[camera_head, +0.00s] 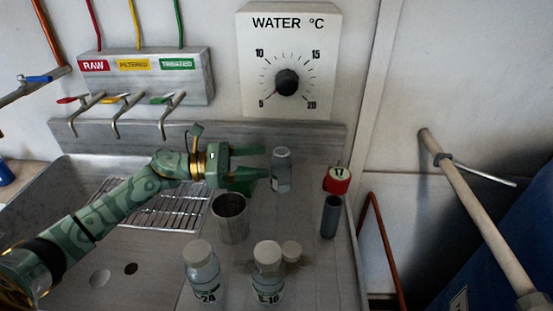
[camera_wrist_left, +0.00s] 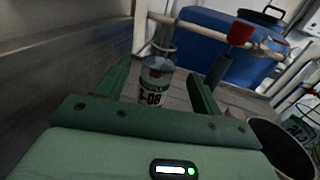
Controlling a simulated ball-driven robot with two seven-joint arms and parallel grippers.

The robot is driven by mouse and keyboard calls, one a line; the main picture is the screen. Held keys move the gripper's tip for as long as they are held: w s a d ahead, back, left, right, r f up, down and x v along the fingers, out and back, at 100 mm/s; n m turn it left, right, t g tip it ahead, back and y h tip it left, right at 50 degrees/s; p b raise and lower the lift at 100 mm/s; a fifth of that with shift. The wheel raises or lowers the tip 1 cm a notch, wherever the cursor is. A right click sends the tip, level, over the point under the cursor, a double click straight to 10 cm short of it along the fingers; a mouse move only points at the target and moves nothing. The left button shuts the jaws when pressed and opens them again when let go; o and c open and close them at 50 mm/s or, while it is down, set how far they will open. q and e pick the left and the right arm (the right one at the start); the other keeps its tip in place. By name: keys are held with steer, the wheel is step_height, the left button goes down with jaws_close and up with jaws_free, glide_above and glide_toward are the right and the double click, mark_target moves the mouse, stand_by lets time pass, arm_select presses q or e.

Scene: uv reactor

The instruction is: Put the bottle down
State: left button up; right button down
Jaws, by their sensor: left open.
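A small clear bottle (camera_head: 281,172) with a grey top stands upright on the metal counter, right of the steel cup. My left gripper (camera_head: 265,161) reaches in from the left, its fingers open and pointing at the bottle. In the left wrist view the bottle (camera_wrist_left: 155,84) shows a label ending in 08 and sits between the open fingers (camera_wrist_left: 158,72), near their tips. I cannot tell whether a finger touches it. My right gripper is not in view.
A steel cup (camera_head: 231,218) stands just in front of my left gripper. White-capped bottles (camera_head: 203,272) (camera_head: 268,275) stand nearer. A wire rack (camera_head: 150,205) lies in the sink.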

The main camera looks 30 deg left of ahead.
arm_select(q)
steer(key=v, duration=0.5)
steer(key=shift+s+a, duration=0.2)
steer(key=shift+a, duration=0.05)
